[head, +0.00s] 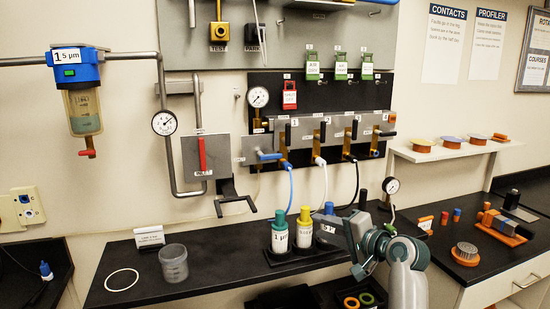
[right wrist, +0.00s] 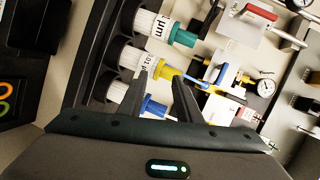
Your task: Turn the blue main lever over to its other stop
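The blue main lever (head: 268,155) is at the left end of the grey valve manifold on the wall. It points left from its yellow valve body, roughly level, beside a small label. In the right wrist view the blue lever (right wrist: 222,74) shows beyond my fingers, near the gauge. My right gripper (head: 352,226) is in front of the bench, low and right of the lever, apart from it. In the right wrist view its two dark fingers (right wrist: 163,88) are spread with nothing held between them. My left gripper is not in view.
Bottles with green (head: 279,218), yellow (head: 305,214) and blue (head: 329,208) caps stand in a black rack below the manifold, close to my right gripper. Hoses hang from the valves. A black bracket (head: 232,207) juts out left of the lever. A clear cup (head: 173,270) stands on the bench.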

